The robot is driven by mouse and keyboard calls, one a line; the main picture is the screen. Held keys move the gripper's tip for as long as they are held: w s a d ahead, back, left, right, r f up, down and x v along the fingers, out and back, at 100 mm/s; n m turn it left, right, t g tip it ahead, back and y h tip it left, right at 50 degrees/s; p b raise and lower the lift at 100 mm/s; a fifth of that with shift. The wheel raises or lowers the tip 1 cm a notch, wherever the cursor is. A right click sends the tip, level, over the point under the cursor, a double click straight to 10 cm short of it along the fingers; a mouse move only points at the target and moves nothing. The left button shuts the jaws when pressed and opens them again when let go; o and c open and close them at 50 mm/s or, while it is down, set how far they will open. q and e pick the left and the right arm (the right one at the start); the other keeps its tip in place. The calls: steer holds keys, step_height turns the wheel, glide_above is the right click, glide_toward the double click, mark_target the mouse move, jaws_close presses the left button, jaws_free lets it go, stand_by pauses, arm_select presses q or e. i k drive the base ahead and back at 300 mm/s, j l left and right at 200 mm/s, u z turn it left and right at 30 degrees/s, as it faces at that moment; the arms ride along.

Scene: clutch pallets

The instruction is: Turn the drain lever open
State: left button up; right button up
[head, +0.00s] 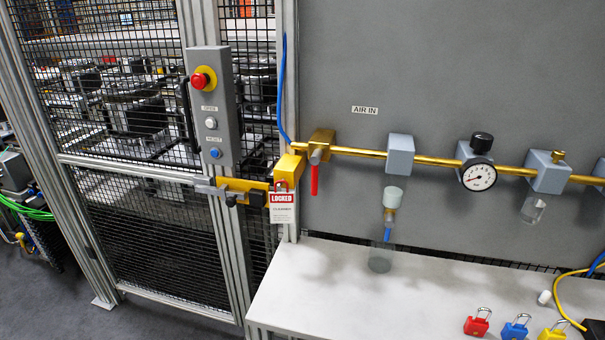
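A brass air pipe (345,151) runs along the grey panel. A grey filter block (399,155) sits on it, with a pale bowl (393,197) below. Under the bowl is a small brass drain valve (389,216) with a blue lever (387,235), which looks like the drain lever. The blue lever points down, roughly in line with the valve. A clear cup (380,260) stands below it on the white bench. Neither of my grippers is in view.
A red lever (314,181) hangs down from the brass inlet valve (321,145). A locked tag (282,207) hangs at the gate latch. A gauge (478,177) is right of the filter. Padlocks (478,322) lie at the bench front; the bench's left part (300,290) is clear.

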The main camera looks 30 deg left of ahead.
mark_target(389, 217)
steer(key=l, duration=1.5)
